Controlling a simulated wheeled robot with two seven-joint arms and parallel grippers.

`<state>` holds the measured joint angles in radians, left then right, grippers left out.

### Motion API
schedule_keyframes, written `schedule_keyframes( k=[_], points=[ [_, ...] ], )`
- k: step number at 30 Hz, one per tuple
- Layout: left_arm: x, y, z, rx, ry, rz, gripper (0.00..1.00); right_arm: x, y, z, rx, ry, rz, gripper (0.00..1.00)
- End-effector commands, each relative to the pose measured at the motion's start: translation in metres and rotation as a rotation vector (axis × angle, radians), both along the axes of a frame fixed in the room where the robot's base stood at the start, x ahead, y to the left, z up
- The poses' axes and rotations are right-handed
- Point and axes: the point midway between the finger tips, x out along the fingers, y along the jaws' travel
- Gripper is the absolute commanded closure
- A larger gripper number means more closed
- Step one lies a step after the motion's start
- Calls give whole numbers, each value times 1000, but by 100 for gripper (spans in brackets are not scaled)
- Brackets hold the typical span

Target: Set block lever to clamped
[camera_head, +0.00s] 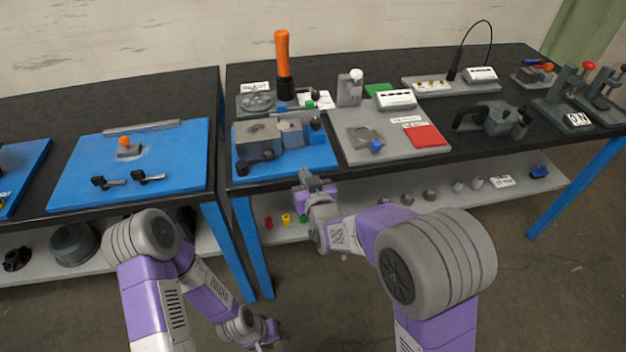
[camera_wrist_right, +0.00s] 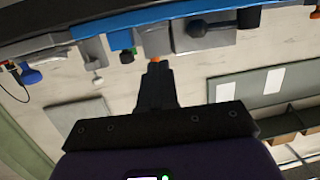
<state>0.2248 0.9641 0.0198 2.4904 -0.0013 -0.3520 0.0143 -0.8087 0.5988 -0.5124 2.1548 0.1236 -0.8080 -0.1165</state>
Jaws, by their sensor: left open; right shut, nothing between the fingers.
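A grey block fixture (camera_head: 257,137) sits on a blue board (camera_head: 318,158) at the front of the middle table. A black lever with a round knob (camera_head: 242,168) lies low along its front left; I take it as the block lever. It also shows in the right wrist view, where the picture is upside down, as a dark knob (camera_wrist_right: 197,28). My right gripper (camera_head: 306,177) is shut and empty, just in front of the table edge, right of the lever and apart from it. My left gripper (camera_head: 272,334) is open, low in front of the tables, away from the fixture.
A tall orange-handled tool (camera_head: 283,60) stands behind the fixture. A grey plate with a red pad (camera_head: 424,135) lies to the right. A blue board (camera_head: 180,170) with small parts is on the left table. A lower shelf (camera_head: 470,195) holds several small parts.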

Motion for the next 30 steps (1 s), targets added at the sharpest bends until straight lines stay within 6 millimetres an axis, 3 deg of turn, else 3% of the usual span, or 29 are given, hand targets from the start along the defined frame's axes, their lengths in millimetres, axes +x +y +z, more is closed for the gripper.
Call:
schedule_keyframes(
  k=[8,25,28,30],
  points=[
    [0,0,5,0,1,0,57,-21,-18,5,-1,1,1,100],
    [0,0,5,0,1,0,57,-22,-20,4,-1,4,0,100],
    [0,0,7,0,1,0,57,-23,-26,-12,-10,50,-9,100],
    [0,0,11,0,1,0,57,-27,-37,-38,-19,126,-25,100]
  ],
)
